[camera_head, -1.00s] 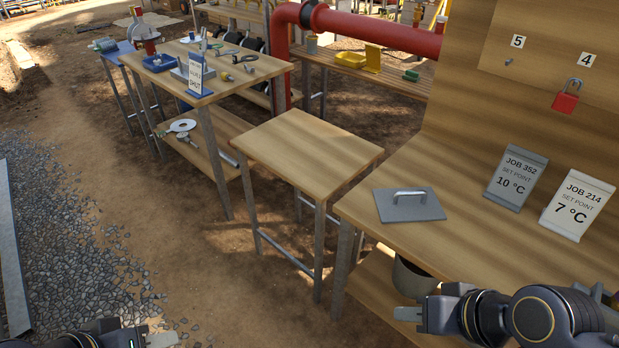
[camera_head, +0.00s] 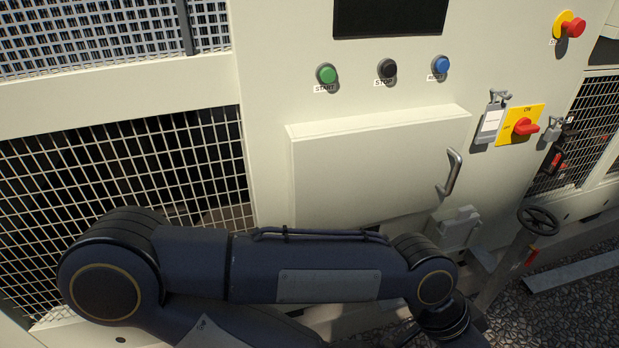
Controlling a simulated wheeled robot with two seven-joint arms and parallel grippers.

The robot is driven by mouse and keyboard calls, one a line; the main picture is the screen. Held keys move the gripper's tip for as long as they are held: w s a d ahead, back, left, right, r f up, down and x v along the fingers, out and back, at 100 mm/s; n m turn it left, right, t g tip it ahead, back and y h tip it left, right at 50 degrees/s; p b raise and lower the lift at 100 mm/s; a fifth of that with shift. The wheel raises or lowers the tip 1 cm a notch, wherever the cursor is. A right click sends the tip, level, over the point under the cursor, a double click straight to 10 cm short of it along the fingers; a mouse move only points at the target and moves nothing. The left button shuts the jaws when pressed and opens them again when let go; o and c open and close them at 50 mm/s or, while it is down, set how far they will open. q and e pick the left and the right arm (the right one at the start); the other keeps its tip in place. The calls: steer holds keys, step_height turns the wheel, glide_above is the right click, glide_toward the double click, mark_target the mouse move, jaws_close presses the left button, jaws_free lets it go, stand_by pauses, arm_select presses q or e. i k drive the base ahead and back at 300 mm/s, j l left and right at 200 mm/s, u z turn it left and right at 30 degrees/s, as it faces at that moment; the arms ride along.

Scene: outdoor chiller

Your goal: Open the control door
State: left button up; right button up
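The control door (camera_head: 370,170) is a pale cream panel standing out from the cabinet front, in the middle of the head view. It looks closed against the cabinet. Its grey bar handle (camera_head: 453,172) is upright near the right edge. My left arm crosses in front of the door's lower part, from the left to below the handle, and hides the lower edge. Its wrist bends down at the bottom of the picture, and the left gripper is out of sight there. My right gripper is not in view. Nothing of mine visibly touches the handle.
Above the door are a green start button (camera_head: 326,74), a black stop button (camera_head: 386,69), a blue reset button (camera_head: 440,66) and a dark screen (camera_head: 390,15). Right are a red-yellow switch (camera_head: 522,126) and an emergency stop (camera_head: 571,27). A handwheel (camera_head: 538,220) stands lower right. Mesh panels flank the cabinet.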

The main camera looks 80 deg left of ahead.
mark_target(346, 180)
steer(key=u, duration=2.25)
steer(key=i+j+z, duration=0.15)
steer(key=i, duration=0.25)
steer(key=i+j+z, duration=0.1)
steer(key=i, duration=0.35)
steer(key=j, duration=0.1)
